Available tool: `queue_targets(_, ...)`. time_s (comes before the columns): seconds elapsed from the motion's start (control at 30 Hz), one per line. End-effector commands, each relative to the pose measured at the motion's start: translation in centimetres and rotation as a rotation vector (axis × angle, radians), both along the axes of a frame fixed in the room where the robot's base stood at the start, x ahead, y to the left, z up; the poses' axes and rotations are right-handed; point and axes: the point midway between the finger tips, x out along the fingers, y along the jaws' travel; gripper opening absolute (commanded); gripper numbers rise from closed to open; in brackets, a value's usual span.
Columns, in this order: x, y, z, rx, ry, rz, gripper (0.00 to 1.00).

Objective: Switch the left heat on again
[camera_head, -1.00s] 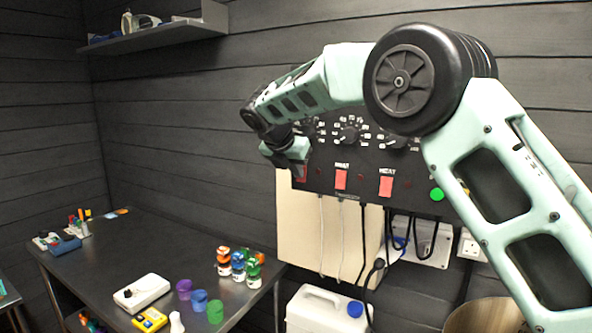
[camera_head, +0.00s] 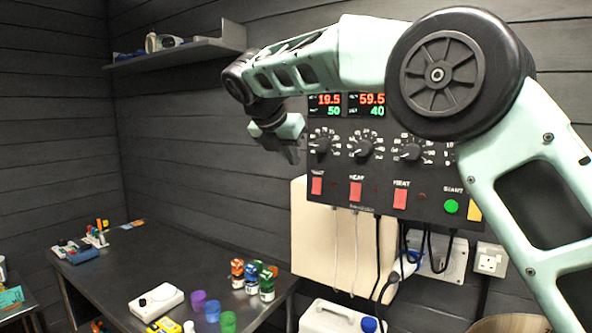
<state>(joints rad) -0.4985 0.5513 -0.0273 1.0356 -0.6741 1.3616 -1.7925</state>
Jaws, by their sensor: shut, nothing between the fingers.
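The black control panel (camera_head: 380,200) hangs on the wall and has three red rocker switches in a row. The left red switch (camera_head: 317,186) is in full view; its label is too small to read surely. The middle red switch (camera_head: 356,191) and right red switch (camera_head: 400,199) sit under "HEAT" labels. The small lamps beside them look dark; I cannot tell the rockers' tilt. My gripper (camera_head: 293,160) is shut and empty, pointing down at the panel's upper left edge. It appears above and left of the left switch, apart from it.
Above the switches are black knobs (camera_head: 363,147) and lit displays (camera_head: 366,105), partly behind my arm. A green button (camera_head: 451,206) is at right. Cables hang below. A metal table (camera_head: 190,262) with bottles and cups stands lower left; a white canister (camera_head: 335,318) is below.

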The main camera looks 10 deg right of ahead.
Motion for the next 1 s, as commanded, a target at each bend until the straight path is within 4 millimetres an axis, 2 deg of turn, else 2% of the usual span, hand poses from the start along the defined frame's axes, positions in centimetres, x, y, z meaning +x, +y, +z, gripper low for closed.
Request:
queue_targets(0.37,-0.1,0.1,0.2,0.000,0.000,0.000,0.00)
queue_targets(0.57,-0.3,0.3,-1.0,0.003,-0.058,-0.072,0.00)
queue_targets(0.77,-0.8,0.5,-3.6,0.025,-0.266,-0.276,0.00)
queue_targets(1.0,-1.5,0.9,-6.1,0.102,-0.602,-0.506,0.00)
